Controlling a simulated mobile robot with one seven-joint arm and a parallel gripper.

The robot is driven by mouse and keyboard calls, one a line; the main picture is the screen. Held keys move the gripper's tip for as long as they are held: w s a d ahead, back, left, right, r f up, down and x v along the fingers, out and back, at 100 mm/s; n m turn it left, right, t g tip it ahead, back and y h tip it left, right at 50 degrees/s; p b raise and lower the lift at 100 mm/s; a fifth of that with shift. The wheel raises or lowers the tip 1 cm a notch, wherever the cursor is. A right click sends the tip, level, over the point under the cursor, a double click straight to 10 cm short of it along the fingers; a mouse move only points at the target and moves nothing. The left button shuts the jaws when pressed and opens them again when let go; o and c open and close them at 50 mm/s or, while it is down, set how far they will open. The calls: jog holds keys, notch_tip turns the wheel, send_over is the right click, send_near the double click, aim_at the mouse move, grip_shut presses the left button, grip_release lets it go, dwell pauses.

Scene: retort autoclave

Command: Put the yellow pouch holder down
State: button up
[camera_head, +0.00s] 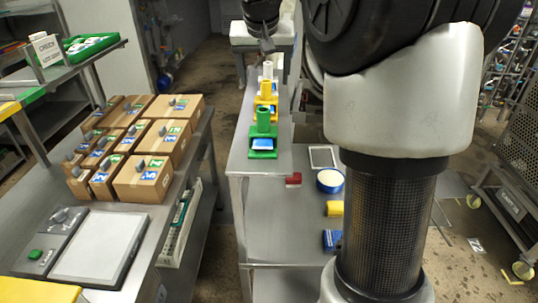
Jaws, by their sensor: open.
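The yellow pouch holder (265,101) stands upright on the narrow steel table, in the middle of a row. A white holder (267,70) stands just behind it and a green holder (263,124) just in front. A blue and white pouch shows at the base of the green one. My gripper (267,46) is at the top of the view, above the far end of the row and apart from the yellow holder. It is open and holds nothing that I can see. Its fingertips are small and partly hard to make out.
The narrow steel table (240,159) has bare room in front of the green holder. A lower shelf (275,225) carries a red block, a white-topped round tub, a yellow block and a blue block. Several cartons (145,178) stand on the left bench. My arm covers the right.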

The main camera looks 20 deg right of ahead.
jog(key=s+a+n, duration=0.1)
jog(key=s+a, duration=0.2)
jog(key=s, duration=0.4)
jog(key=s+a+n, duration=0.1)
jog(key=s+a, duration=0.2)
jog(key=s, duration=0.5)
jog(key=s+a+f+n+y, duration=0.1)
jog(key=s+f, duration=0.3)
jog(key=s, duration=0.4)
jog(key=s+a+f+n+y, duration=0.1)
jog(key=s+a+f, duration=0.2)
jog(key=s, duration=0.6)
jog(key=shift+a+f, duration=0.3)
jog(key=shift+f, duration=0.25)
